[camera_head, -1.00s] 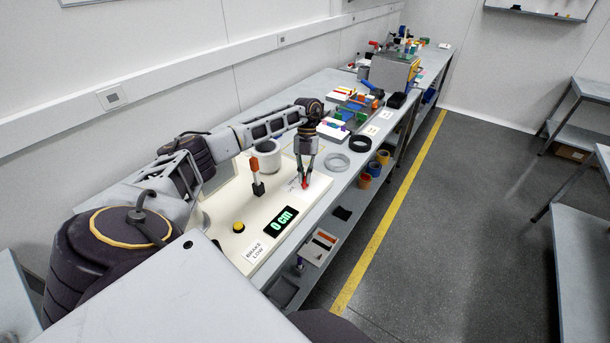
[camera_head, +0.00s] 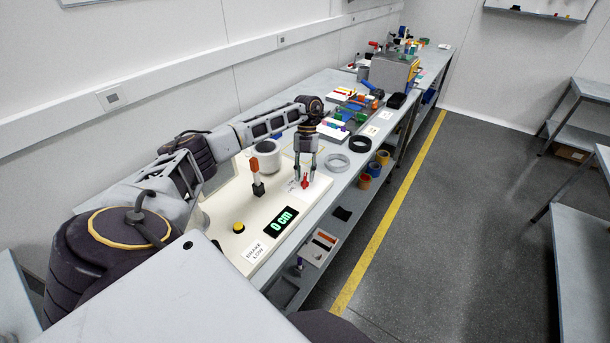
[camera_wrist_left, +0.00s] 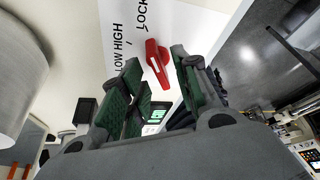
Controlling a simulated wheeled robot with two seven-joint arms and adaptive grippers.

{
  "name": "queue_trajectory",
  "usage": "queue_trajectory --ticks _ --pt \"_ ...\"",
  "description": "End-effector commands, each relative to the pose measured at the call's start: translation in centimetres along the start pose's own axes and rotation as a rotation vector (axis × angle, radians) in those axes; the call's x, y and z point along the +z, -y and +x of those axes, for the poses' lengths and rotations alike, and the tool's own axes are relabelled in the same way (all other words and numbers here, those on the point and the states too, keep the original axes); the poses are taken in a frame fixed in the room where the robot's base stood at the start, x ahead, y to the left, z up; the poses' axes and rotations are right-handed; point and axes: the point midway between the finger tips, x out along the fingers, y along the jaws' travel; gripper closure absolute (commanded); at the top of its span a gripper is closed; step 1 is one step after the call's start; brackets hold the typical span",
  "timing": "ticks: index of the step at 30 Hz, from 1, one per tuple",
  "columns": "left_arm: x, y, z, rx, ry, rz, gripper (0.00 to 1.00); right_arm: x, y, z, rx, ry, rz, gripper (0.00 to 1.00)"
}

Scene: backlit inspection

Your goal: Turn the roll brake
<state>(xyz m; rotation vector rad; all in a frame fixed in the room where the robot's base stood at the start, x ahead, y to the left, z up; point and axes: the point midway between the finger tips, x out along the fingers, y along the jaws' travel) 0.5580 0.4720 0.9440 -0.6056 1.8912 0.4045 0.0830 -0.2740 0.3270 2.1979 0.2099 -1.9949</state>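The roll brake is a red knob (camera_head: 305,182) on the cream panel (camera_head: 222,213). In the left wrist view the red knob (camera_wrist_left: 157,62) lies beside printed words LOW, HIGH and LOCK. My left gripper (camera_head: 305,177) points down over it with its fingers apart, one on each side. In the wrist view the left gripper (camera_wrist_left: 160,68) is open, and the knob shows between and just beyond the green-padded fingertips. I cannot tell whether a finger touches it. A green-lit display (camera_head: 284,219) reads 0 cm. A white card (camera_head: 254,251) reads BRAKE LOW. My right gripper is not in view.
A pale ring (camera_head: 337,162) and a black ring (camera_head: 359,144) lie to the right. The floor aisle right of the bench is clear.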

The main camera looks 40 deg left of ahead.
Motion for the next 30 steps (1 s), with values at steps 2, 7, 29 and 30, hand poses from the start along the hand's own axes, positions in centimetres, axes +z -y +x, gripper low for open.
queue_trajectory --ticks 2,7,29,30 --pt "0.0 0.1 -0.8 -0.001 0.002 0.001 0.69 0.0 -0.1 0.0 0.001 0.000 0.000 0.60" --pt "0.0 0.1 -2.7 -0.002 0.002 0.001 0.69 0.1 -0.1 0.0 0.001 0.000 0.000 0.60" --pt "0.0 0.1 -9.9 -0.001 0.001 0.002 0.69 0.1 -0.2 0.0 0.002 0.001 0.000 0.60" --pt "0.0 0.1 -10.1 -0.001 0.001 0.002 0.69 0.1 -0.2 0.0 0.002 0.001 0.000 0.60"
